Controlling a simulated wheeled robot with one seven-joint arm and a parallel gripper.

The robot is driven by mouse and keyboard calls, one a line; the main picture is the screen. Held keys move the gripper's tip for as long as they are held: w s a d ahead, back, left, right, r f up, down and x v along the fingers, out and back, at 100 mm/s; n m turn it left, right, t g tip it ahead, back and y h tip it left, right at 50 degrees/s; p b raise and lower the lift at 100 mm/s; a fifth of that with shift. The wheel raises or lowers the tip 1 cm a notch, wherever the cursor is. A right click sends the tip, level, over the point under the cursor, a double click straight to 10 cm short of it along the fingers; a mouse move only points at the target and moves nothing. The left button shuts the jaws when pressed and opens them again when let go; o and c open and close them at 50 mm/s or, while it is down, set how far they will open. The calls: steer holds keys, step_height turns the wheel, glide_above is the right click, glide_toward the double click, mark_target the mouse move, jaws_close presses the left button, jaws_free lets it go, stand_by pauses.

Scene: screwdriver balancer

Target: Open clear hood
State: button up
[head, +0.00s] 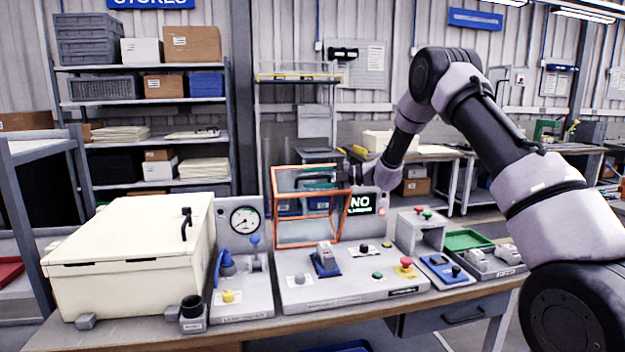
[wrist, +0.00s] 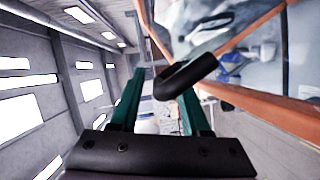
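The clear hood (head: 306,206), a see-through panel box with an orange frame, stands tilted up at the back of the grey middle console (head: 345,288). The blue and grey fixture (head: 325,260) in front of it is uncovered. My gripper (head: 338,177) is at the hood's upper right part. In the wrist view, its two green fingers (wrist: 160,98) are apart, with the hood's black handle (wrist: 186,76) lying across and between their tips. I see no firm grip on it. The hood's orange edge (wrist: 268,110) passes close on the right.
A cream lidded box (head: 130,255) stands left on the bench, beside a gauge panel (head: 243,222). A display reading NO (head: 361,203) is just right of the hood. A green tray (head: 466,241) and small button boxes sit on the right.

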steer(key=shift+d, duration=0.1)
steer(key=s+d+r, duration=0.1)
steer(key=d, duration=0.9)
steer(key=shift+d, duration=0.25)
steer(key=shift+s, duration=0.1)
steer(key=shift+r, duration=0.1)
steer(key=s+d+r+n+g+h, duration=0.1)
steer(key=s+d+r+n+h, duration=0.2)
steer(key=s+r+n, duration=0.5)
steer(key=s+d+r+n+h, duration=0.35)
steer(key=s+r+n, duration=0.25)
steer(key=s+n, duration=0.4)
steer(key=s+d+r+n+t+h, duration=0.1)
steer(key=s+d+n+t+h, duration=0.2)
steer(key=s+d+n, duration=0.4)
steer(key=s+d+r+n+t+h, duration=0.1)
steer(key=s+d+n+t+h, duration=0.2)
steer(key=s+n, duration=0.8)
steer(key=s+d+h, duration=0.2)
steer(key=s+d, duration=0.1)
steer(key=d, duration=0.1)
steer(key=shift+r, duration=0.3)
